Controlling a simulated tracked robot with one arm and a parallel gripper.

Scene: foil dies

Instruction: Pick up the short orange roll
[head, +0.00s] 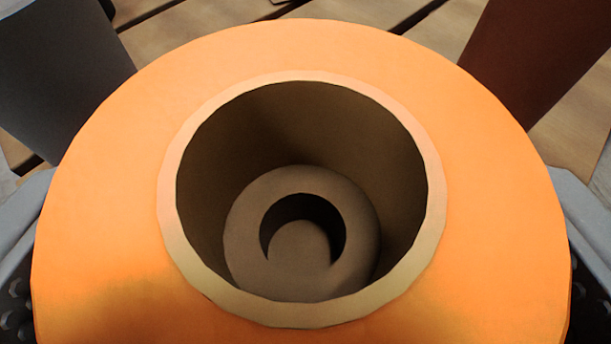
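The orange roll (500,190) fills most of the head view, seen from above with its round end facing me. It has a pale rim around a wide dark hollow core. My gripper (302,300) has one grey finger with a dark studded pad at the lower left edge and the other at the lower right edge. Both pads meet the sides of the roll with no gap showing, so the gripper looks shut on it. The roll's lower side and base are hidden, and I cannot tell whether it is lifted.
A dark grey roll or cylinder (60,70) stands behind on the left. A dark red one (540,60) stands behind on the right. Wooden slats (200,22) with dark gaps show between them. A brown ringed piece (360,215) shows down through the core.

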